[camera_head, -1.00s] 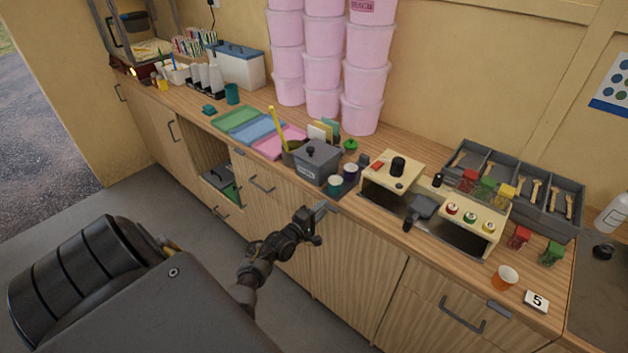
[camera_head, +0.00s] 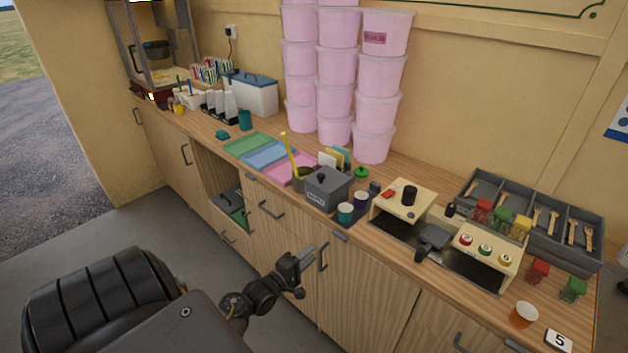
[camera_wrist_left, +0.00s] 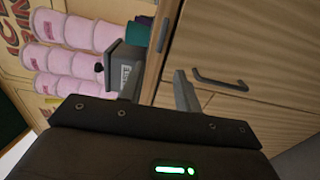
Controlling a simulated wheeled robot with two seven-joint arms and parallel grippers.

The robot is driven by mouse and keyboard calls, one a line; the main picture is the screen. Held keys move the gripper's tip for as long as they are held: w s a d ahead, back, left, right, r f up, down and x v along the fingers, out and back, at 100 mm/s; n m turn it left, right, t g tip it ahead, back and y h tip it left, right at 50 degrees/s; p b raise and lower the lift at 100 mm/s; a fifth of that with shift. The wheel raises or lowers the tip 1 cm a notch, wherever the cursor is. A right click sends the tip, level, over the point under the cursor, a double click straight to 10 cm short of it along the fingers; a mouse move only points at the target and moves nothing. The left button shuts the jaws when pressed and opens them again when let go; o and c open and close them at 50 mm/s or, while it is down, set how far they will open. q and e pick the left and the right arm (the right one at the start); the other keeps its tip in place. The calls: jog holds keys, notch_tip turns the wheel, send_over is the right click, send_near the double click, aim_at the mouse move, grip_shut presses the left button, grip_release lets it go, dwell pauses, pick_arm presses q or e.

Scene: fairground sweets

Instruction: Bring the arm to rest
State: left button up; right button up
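My left arm comes in from the lower left, and its gripper (camera_head: 303,262) hangs in front of the cabinet doors, below the counter's front edge and apart from it. In the left wrist view the two fingers (camera_wrist_left: 158,90) stand apart with nothing between them, so the gripper is open and empty. My right gripper is not in view.
A cabinet handle (camera_head: 323,254) sticks out beside the gripper.

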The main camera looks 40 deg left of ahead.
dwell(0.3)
pick_arm(q)
jog(key=s+d+f+m+g+b, duration=0.1)
jog(key=s+d+f+m+g, duration=0.25)
jog(key=f, duration=0.65)
jog(key=s+d+f+m+g+b, duration=0.1)
jog(key=s+d+f+m+g, duration=0.3)
jog(key=f, duration=0.6)
jog(key=s+d+f+m+g, duration=0.2)
jog(key=s+f+m, duration=0.3)
jog(key=f, duration=0.5)
jog(key=s+d+f+m+g+b, duration=0.1)
jog(key=s+d+f+m+g, duration=0.1)
jog(key=s+f, duration=0.4)
jog(key=s+d+f+m+g+b, duration=0.2)
jog(key=s+f, duration=0.3)
jog(key=s, duration=0.8)
jog(key=s+d+f+m+g+b, duration=0.2)
jog(key=s+f, duration=0.4)
jog(key=s, duration=0.4)
jog(key=shift+s+d+f+m+g, duration=0.35)
jog(key=shift+d+m+g, duration=0.4)
jog(key=shift+d+m, duration=0.45)
jog(key=shift+s, duration=0.1)
